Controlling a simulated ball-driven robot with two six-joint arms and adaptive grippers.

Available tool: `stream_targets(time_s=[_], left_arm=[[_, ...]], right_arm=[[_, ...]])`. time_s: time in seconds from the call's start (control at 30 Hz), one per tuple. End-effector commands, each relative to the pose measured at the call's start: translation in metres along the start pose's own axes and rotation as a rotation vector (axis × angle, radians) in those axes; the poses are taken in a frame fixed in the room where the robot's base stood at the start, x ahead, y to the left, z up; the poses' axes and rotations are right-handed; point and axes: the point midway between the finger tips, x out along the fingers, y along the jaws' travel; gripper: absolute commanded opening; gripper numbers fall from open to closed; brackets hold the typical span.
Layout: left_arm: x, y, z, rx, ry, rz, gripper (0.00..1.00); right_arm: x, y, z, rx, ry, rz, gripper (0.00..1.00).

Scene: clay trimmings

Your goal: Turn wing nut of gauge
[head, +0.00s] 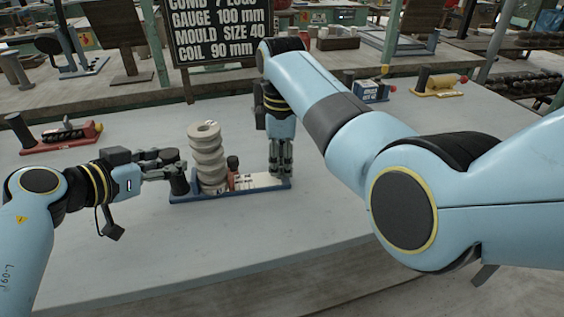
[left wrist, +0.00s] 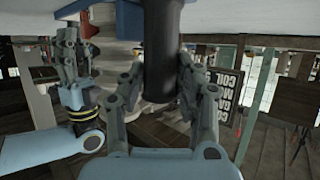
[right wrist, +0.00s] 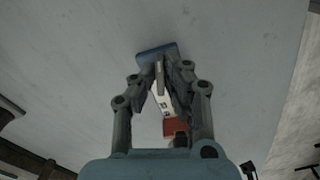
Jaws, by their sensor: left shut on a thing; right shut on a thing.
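The gauge has a blue base (head: 215,194) lying on the grey table. A dark upright post (head: 180,183) is at its left end, with a ribbed pale stack (head: 208,160) beside it. A red block with a black knob (head: 232,162) and a white scale strip (head: 256,181) are to the right. My left gripper (head: 174,171) is shut on the dark post, which shows between its fingers in the left wrist view (left wrist: 162,60). My right gripper (head: 281,170) points down at the base's right end, shut on a thin grey piece (right wrist: 160,76), apparently the wing nut; the fingers mostly hide it.
A red-based fixture (head: 62,138) stands at the left of the table. A blue fixture (head: 371,91) and a yellow one (head: 440,85) stand farther back. A black lettered board (head: 222,32) is behind the gauge. The table in front of the gauge is clear.

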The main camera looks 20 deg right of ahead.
Motion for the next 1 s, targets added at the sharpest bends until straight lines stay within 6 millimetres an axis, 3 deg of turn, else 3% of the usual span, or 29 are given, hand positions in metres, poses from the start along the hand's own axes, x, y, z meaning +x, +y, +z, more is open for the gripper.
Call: stream_targets(time_s=[1.0], left_arm=[[0.0004,0.0012,-0.0008,-0.004,0.002,0.003,0.0]], right_arm=[[-0.0008,-0.0025,-0.0029,0.898,0.004,0.0,0.0]])
